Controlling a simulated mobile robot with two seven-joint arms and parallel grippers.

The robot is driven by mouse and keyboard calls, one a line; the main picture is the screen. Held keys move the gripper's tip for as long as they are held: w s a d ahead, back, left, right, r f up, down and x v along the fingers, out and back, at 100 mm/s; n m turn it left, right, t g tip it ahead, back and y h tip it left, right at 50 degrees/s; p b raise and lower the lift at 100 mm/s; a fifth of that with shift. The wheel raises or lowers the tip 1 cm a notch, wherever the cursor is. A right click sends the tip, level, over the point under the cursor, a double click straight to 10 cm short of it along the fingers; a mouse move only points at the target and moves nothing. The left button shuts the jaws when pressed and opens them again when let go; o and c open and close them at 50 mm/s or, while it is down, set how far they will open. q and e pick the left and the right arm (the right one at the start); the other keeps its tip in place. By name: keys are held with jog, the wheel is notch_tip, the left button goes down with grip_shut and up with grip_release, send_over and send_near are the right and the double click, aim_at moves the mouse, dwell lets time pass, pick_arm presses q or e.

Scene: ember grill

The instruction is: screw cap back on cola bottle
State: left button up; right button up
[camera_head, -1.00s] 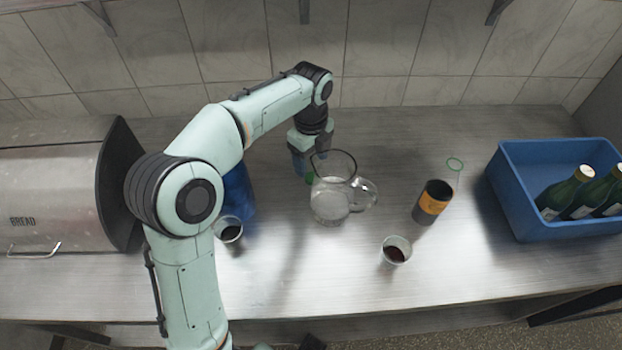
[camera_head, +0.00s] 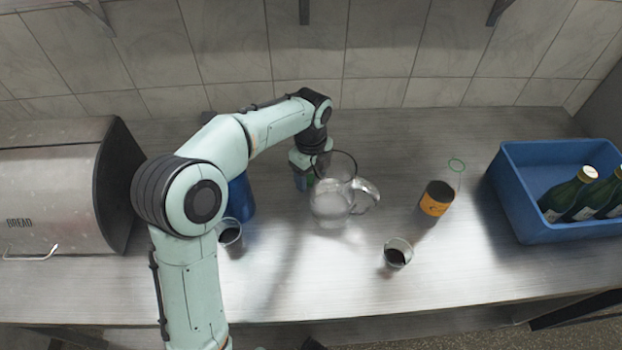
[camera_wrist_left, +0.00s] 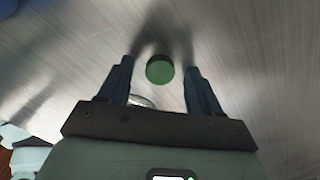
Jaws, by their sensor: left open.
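A round dark-green cap (camera_wrist_left: 159,69) lies on the steel counter in the left wrist view. My left gripper (camera_head: 303,181) is open and points down at the counter, just behind and left of the glass pitcher. In the left wrist view the cap shows between its two fingertips, with a gap on each side. In the head view the cap is mostly hidden by the gripper and pitcher. I cannot make out a cola bottle for certain; a blue object (camera_head: 241,197) stands partly hidden behind my left arm. My right gripper is not in view.
The glass pitcher (camera_head: 331,203) stands close beside the gripper. Cups with dark liquid (camera_head: 397,253) (camera_head: 229,233) and an orange-labelled container (camera_head: 436,199) stand on the counter. A blue crate (camera_head: 525,192) holds green bottles at right. A bread box (camera_head: 58,190) is at left.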

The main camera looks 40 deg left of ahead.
aim_at(311, 178)
pick_arm(q)
jog(key=shift+c, duration=0.3)
jog(key=c, duration=1)
jog(key=shift+c, duration=0.2)
notch_tip(311, 178, up, 10)
jog(key=p, duration=0.2)
